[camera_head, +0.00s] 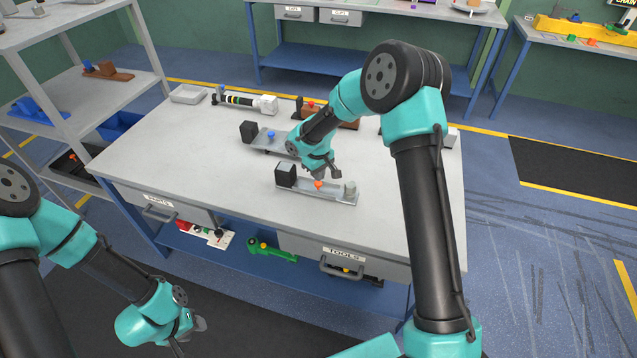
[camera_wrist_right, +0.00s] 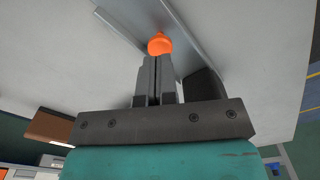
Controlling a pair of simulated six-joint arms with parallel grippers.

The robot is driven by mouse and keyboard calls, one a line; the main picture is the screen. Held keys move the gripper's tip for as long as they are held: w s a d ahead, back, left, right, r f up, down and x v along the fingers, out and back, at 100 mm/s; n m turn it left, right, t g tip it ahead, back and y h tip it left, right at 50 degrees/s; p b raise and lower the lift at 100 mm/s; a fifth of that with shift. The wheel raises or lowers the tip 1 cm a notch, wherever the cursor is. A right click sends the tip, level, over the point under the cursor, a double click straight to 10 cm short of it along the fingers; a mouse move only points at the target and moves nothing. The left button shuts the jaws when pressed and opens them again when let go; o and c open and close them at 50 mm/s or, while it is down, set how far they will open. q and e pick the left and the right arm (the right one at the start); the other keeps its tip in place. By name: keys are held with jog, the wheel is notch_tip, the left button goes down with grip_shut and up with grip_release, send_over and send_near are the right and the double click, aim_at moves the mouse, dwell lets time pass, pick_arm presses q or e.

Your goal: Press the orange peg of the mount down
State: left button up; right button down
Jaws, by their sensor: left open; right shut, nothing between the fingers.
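The mount (camera_head: 332,195) is a narrow grey plate near the table's front edge, with a black block (camera_head: 286,175) at its left end and a grey knob at its right end. Its orange peg (camera_head: 319,185) stands between them. In the right wrist view the peg (camera_wrist_right: 160,44) shows just past the fingertips. My right gripper (camera_head: 334,173) is shut and empty, close to the peg; I cannot tell whether it touches. It also shows in the right wrist view (camera_wrist_right: 155,60). My left gripper (camera_head: 190,338) is open and empty, low in front of the table.
A second grey mount with a blue peg (camera_head: 271,134) and a black block (camera_head: 249,132) lies behind. A brown mount with a red peg (camera_head: 310,105), a white-and-black cylinder (camera_head: 240,100) and a tray (camera_head: 188,94) stand further back. The table's left front is clear.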

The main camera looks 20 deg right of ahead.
aim_at(318, 183)
jog(key=shift+f, duration=1.75)
jog(key=shift+r, duration=4.55)
jog(key=shift+s+f, duration=0.1)
